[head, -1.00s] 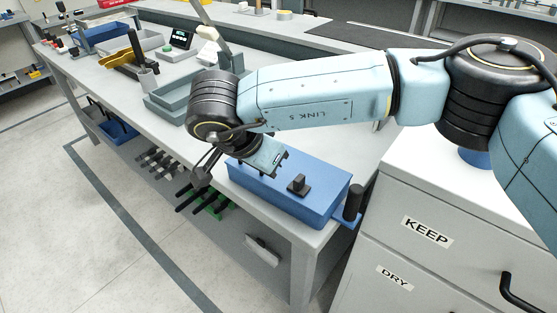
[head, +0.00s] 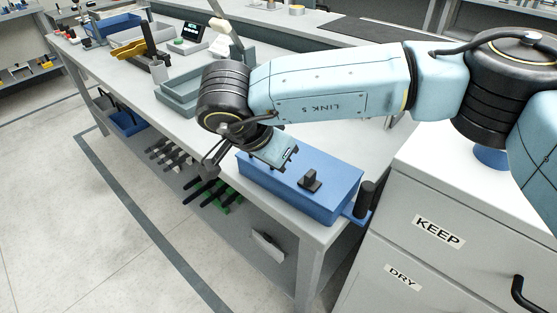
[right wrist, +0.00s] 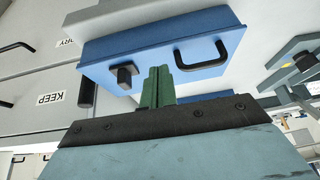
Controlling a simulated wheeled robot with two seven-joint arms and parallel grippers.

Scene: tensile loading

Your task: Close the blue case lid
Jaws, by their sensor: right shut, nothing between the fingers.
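The blue case (head: 335,204) sits at the near right corner of the workbench. Its top lies flat and carries a black knob (head: 311,180). In the right wrist view the blue case (right wrist: 150,50) shows the black knob (right wrist: 125,75) and a black bar handle (right wrist: 203,54). I see no raised lid; whether a narrow gap remains at the seam I cannot tell. My right gripper (right wrist: 157,84) has its green fingers together, empty, close to the case near the knob; contact is unclear. In the head view its hand (head: 274,149) covers the far left part of the case. My left gripper is not in view.
A black upright cylinder (head: 365,197) stands at the case's right end, beside a cabinet labelled KEEP (head: 438,232). Grey trays (head: 180,98) and a scale (head: 188,40) lie farther along the workbench (head: 140,85). Floor to the left is open.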

